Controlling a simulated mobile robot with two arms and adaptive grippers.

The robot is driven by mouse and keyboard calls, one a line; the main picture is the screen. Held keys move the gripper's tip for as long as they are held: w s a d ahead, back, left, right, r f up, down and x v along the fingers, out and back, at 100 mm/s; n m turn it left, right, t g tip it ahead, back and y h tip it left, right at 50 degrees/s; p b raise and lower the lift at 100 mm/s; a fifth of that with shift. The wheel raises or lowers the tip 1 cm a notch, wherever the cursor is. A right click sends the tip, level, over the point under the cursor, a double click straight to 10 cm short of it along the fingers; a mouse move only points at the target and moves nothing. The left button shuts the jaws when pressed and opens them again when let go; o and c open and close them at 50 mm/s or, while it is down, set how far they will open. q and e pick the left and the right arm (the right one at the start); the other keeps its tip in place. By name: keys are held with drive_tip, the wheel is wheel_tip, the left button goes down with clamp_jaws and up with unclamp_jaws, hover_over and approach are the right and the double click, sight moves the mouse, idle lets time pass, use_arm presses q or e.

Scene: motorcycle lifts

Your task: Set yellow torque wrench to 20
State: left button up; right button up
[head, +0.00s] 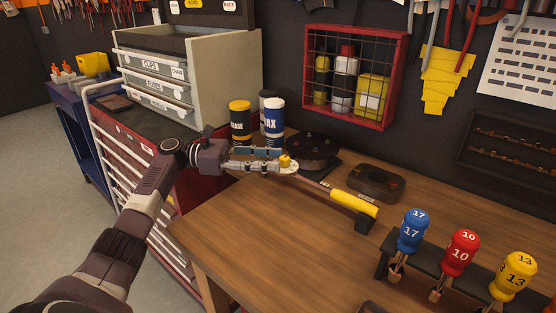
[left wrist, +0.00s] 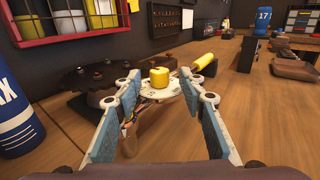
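The yellow torque wrench lies at the back of the wooden bench. Its yellow handle (head: 353,203) points to the front right, and its pale round dial with a yellow knob (head: 285,161) is at the far left end. In the left wrist view the yellow knob (left wrist: 159,76) stands up in the middle of the dial (left wrist: 163,94). My left gripper (head: 280,160) is at the dial end. Its fingers (left wrist: 159,84) are spread, one on each side of the dial. Whether they touch its rim cannot be told. The dial's numbers are too small to read. My right gripper does not show clearly.
Cans, including a blue-and-white one (head: 273,117) and a yellow one (head: 240,122), stand just behind my left gripper. A dark round part (head: 312,150) and a brown block (head: 375,183) lie behind the wrench. A rack (head: 452,282) with numbered drivers is at right. The bench's front left is clear.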

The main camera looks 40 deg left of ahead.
use_arm(q)
drive_tip(key=v, duration=0.9)
drive_tip(key=shift+s+a, duration=0.25)
drive_tip(key=shift+a, duration=0.05)
drive_tip(key=shift+r, duration=0.1)
